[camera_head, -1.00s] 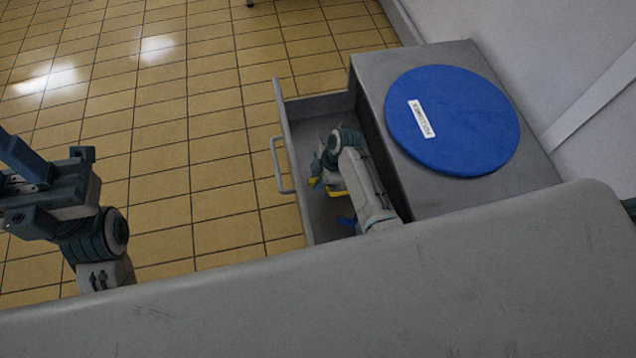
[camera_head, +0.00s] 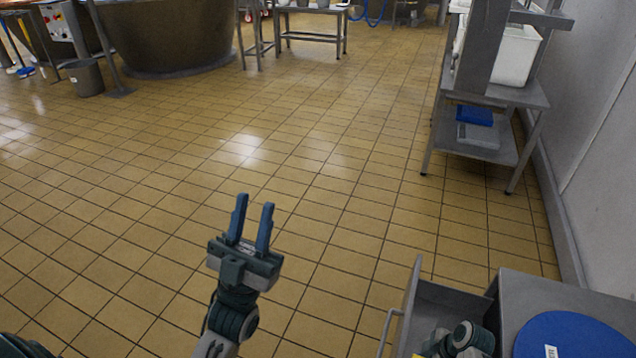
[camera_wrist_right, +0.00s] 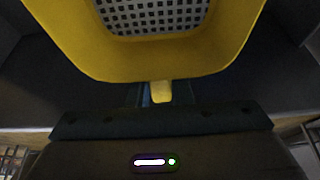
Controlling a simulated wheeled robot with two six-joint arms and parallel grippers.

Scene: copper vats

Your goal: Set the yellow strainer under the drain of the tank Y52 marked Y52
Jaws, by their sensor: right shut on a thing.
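The yellow strainer (camera_wrist_right: 165,62) fills the top of the right wrist view, with its grey mesh and a short yellow tab. My right gripper (camera_wrist_right: 157,94) is shut on that tab; its fingers are mostly hidden. In the head view, my right wrist is low in an open drawer (camera_head: 440,300), cut off by the bottom edge. My left gripper (camera_head: 252,222) is open and empty above the floor. A large vat (camera_head: 170,35) stands at the far upper left. No Y52 mark or drain is readable on it.
A cabinet with a round blue lid (camera_head: 570,335) stands beside the drawer. A metal shelf rack (camera_head: 482,150) stands along the right wall. A grey bin (camera_head: 85,78) is near the vat, and a small metal table (camera_head: 312,38) is at the back. The tiled floor between is clear.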

